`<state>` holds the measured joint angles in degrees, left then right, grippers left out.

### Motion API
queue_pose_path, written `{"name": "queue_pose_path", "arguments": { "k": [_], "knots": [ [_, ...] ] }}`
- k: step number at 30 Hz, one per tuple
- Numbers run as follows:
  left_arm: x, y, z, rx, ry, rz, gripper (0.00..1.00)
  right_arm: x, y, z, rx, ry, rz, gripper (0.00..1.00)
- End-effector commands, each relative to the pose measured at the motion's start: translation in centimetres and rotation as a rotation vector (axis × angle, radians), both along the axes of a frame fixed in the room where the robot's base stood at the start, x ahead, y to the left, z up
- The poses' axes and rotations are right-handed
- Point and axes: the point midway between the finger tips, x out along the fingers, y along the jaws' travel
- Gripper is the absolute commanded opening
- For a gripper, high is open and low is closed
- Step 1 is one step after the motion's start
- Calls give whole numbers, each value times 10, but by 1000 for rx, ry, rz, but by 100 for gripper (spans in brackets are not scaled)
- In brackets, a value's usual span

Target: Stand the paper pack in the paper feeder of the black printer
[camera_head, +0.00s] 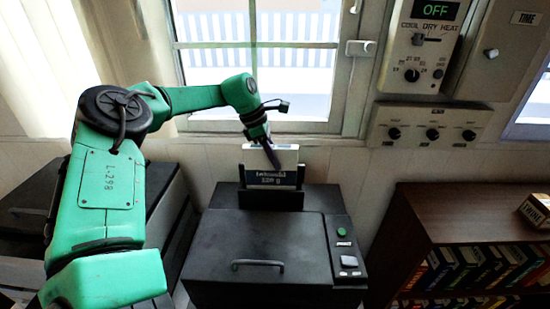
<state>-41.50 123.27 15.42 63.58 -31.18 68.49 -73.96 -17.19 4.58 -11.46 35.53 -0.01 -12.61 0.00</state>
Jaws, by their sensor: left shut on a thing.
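The paper pack (272,178) is white with a dark blue label reading "120 g". It is upright at the back of the black printer (262,245), in line with the black paper feeder (270,200). Its lower edge is hidden behind the feeder's front wall, so I cannot tell whether it rests on the bottom. My left gripper (272,156) comes down from above and is shut on the pack's top edge. My right gripper is not in view.
The printer has a lid handle (258,263) and a button panel (345,245) on its right. Another dark machine (165,200) stands at left, under my arm. A brown bookshelf (440,205) stands at right with a small box (537,210) on top. A window is behind.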

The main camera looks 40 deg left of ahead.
Motion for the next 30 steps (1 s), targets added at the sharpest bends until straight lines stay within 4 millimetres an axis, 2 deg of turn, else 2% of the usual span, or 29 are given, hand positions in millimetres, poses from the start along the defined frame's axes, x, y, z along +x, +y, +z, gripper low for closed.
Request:
{"name": "queue_pose_path", "arguments": {
  "k": [8, 9, 11, 12, 23, 26, 30],
  "knots": [
    [0, 0, 0, -1, -2, -1, 0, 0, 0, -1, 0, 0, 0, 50],
    [0, 0, 0, -1, -2, -1, 37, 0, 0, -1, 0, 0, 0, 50],
    [0, 0, 0, -1, -2, -1, 60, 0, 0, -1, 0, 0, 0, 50],
    [0, 0, 0, -1, -2, -1, 65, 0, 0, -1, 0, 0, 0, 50],
    [-1, 2, 2, 1, -1, 0, 65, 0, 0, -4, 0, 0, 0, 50],
    [-3, 6, 14, 1, -4, 1, 65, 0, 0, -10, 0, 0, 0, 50],
    [-11, 16, 45, 3, -7, 1, 65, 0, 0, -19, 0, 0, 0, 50]
  ]
}}
